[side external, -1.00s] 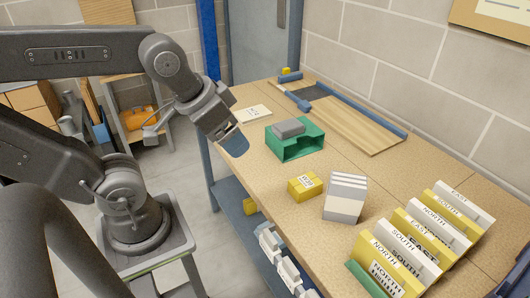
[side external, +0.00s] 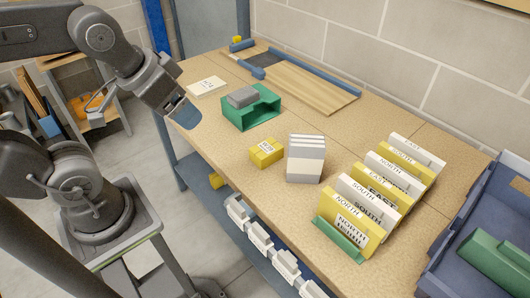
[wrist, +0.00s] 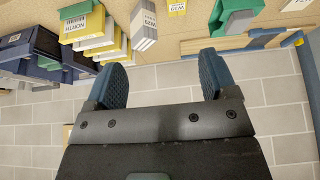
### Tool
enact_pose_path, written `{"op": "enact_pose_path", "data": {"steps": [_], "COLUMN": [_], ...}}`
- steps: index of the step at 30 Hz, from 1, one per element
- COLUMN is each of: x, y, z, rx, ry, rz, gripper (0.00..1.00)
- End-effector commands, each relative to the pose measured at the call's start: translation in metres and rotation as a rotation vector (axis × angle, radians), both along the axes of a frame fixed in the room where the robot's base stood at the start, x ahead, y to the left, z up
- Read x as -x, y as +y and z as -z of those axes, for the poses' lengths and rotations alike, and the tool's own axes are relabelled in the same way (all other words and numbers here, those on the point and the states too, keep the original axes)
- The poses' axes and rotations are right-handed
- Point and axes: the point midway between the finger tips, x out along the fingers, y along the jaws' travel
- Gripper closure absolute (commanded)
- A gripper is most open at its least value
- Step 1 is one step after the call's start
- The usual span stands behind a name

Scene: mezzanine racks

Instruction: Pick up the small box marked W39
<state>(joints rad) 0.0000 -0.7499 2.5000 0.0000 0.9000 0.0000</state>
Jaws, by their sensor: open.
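A small yellow box (side external: 266,153) with a white label lies on the tabletop in the side view, left of a grey-white stack (side external: 305,158). Its label is too small to read surely there. A yellow box with a label that looks like W39 (wrist: 177,7) shows at the top edge of the wrist view, partly cut off. My gripper (side external: 184,114) hangs by the table's left edge, left of the green holder, apart from the yellow box. In the wrist view my gripper (wrist: 162,80) has its two blue fingers wide apart with nothing between them.
A green holder (side external: 237,119) with a grey block (side external: 242,97) stands near my gripper. Yellow and white upright files (side external: 370,195) fill the front right, beside a blue tray (side external: 450,225). A wooden board (side external: 310,88) lies at the back. Bare tabletop surrounds the yellow box's front.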

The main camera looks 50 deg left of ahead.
Motion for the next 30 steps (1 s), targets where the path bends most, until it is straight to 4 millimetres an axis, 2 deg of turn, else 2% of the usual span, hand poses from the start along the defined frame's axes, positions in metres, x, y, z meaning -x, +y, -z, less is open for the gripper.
{"op": "enact_pose_path", "data": {"steps": [2,9,17,20,23,30], "x": [0.0,0.0,-0.004,-0.017,-0.041,-0.115], "y": [0.0,0.0,0.0,0.002,0.004,0.014], "z": [0.0,0.0,-0.001,-0.001,0.0,0.022], "rx": [0.0,0.0,-0.011,-0.05,-0.116,-0.272], "ry": [0.0,0.0,0.008,0.038,0.089,0.225], "rz": [0.0,0.0,0.019,0.091,0.227,0.659], "gripper": [0.2,0.0,0.0,0.0,0.0,0.0]}}
